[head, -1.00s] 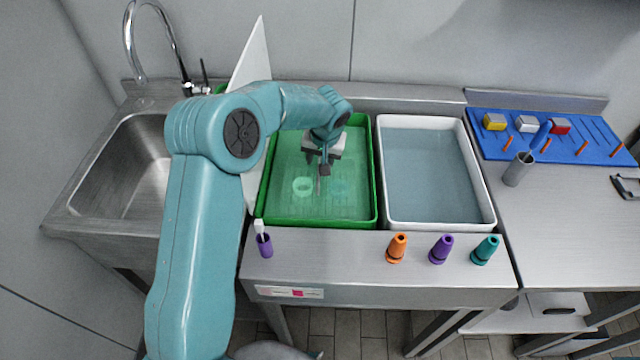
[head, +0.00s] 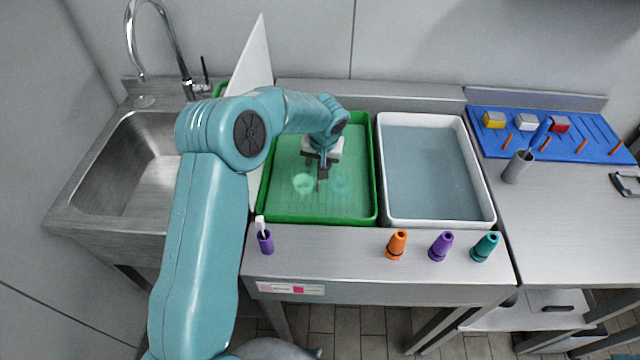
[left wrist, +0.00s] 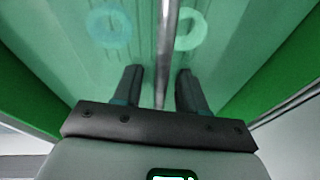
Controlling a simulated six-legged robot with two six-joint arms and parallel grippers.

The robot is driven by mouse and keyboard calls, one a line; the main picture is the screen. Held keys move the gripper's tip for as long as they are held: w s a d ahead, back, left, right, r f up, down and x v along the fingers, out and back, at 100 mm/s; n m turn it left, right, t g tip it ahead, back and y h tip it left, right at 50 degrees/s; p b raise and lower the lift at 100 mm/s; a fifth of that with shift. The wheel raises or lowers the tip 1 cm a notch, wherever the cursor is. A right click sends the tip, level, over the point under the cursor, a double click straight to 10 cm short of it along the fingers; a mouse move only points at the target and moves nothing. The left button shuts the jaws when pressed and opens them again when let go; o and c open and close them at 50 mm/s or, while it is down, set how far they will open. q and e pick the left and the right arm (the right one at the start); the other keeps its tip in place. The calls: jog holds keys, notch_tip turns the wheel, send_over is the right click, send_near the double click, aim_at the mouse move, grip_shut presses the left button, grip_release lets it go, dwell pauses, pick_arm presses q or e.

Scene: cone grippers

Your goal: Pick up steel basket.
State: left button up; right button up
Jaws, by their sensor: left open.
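My left gripper (head: 321,180) reaches down over the green tray (head: 303,222), which holds translucent green liquid. In the left wrist view its two fingers (left wrist: 160,84) are apart. A thin steel bar (left wrist: 165,35) runs lengthwise through the gap between them; it looks like part of the steel basket, perhaps its handle. I cannot tell whether a finger touches it. The rest of the basket cannot be made out. A pale green ring (left wrist: 188,30) and a bluish ring (left wrist: 110,27) show in the liquid on either side of the bar. My right gripper is out of view.
A white tray (head: 490,205) of bluish liquid stands to the right. A purple holder (head: 265,242) is front left. A white panel (head: 254,60) rises beside the sink (head: 125,165).

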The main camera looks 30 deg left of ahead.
pick_arm(q)
jog(key=shift+f, duration=0.15)
jog(key=shift+c, duration=0.3)
grip_shut()
dwell(1.4)
